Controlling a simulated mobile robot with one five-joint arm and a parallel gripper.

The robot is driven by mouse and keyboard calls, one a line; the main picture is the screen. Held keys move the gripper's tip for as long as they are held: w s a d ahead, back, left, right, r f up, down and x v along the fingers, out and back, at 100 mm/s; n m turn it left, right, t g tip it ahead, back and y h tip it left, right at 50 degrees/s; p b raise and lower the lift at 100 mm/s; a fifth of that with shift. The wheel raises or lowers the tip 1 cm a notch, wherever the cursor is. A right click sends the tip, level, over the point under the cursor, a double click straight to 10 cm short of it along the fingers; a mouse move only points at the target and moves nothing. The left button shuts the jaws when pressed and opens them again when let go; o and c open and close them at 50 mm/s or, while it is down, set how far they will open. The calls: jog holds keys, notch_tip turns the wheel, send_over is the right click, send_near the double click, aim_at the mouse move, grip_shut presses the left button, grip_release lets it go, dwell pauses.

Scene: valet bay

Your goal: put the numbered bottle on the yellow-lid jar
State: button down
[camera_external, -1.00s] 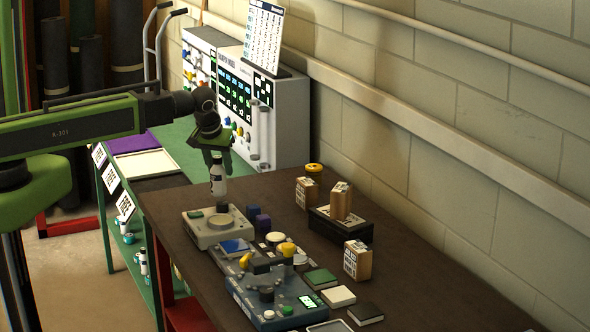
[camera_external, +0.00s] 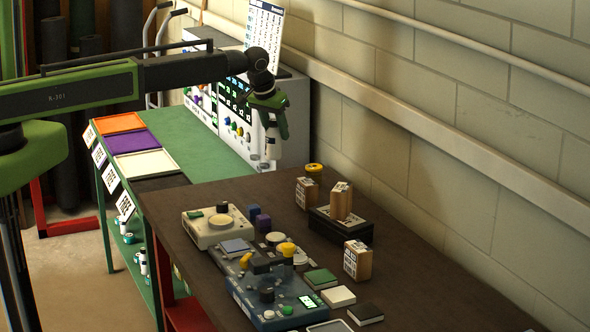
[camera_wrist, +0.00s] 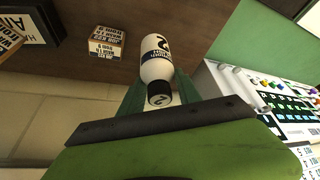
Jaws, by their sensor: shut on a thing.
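The numbered bottle (camera_external: 271,147), white with dark bands, hangs roughly upright from my gripper (camera_external: 270,116). In the wrist view the bottle (camera_wrist: 155,66) shows its dark cap with a number, between the green fingers of my gripper (camera_wrist: 160,92), which is shut on it. The yellow-lid jar (camera_external: 314,169) stands on the brown table near the wall. The bottle is to the left of the jar in the external view and apart from it. I cannot make out the jar in the wrist view.
Printed wooden blocks (camera_external: 306,194) stand close to the jar, one on a black box (camera_external: 341,227). A white control cabinet (camera_external: 290,110) stands behind my gripper. A pale scale-like device (camera_external: 219,226) sits at the table's left.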

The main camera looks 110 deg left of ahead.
jog(key=w+a+r+m+p, duration=0.1)
jog(key=w+r+p, duration=0.4)
jog(key=w, duration=0.7)
jog(key=shift+t, duration=0.4)
jog(key=s+a+f+b, duration=0.1)
jog(key=a+f+b, duration=0.2)
jog(key=b, duration=0.1)
jog(key=s+a+f+b, duration=0.1)
jog(key=a+f+b, duration=0.3)
jog(key=s+a+f+b, duration=0.2)
jog(key=a+f+b, duration=0.2)
jog(key=shift+a, duration=0.1)
jog(key=shift+r, duration=0.2)
jog(key=shift+f, duration=0.2)
jog(key=c, duration=0.8)
grip_release()
jog(key=shift+c, duration=0.2)
